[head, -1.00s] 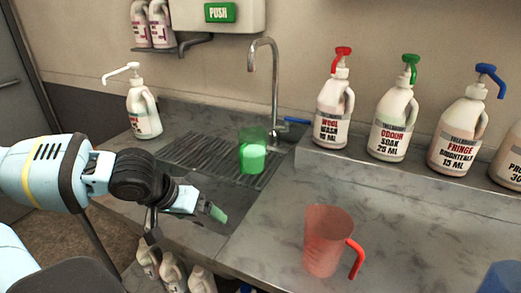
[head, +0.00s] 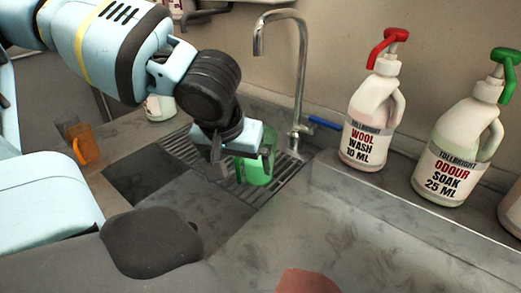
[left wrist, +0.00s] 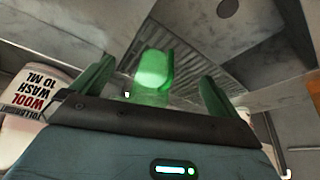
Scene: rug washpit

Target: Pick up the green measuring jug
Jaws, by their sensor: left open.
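The green measuring jug (head: 258,170) stands on the ribbed drainer by the tap, partly hidden behind my left gripper in the head view. My left gripper (head: 238,155) is open, pointing down right at the jug. In the left wrist view the jug (left wrist: 152,70) shows between the two spread green-padded fingers of my left gripper (left wrist: 155,76), with a gap to each finger; its lower part is brighter and paler. I cannot tell whether the fingers are fully around it. My right gripper is not in view.
The tap (head: 300,75) rises just behind the jug. A wool wash bottle (head: 368,130) and an odour soak bottle (head: 455,155) stand on the ledge at right. A red jug (head: 308,282) shows at the bottom edge. An orange jug (head: 82,148) is at far left.

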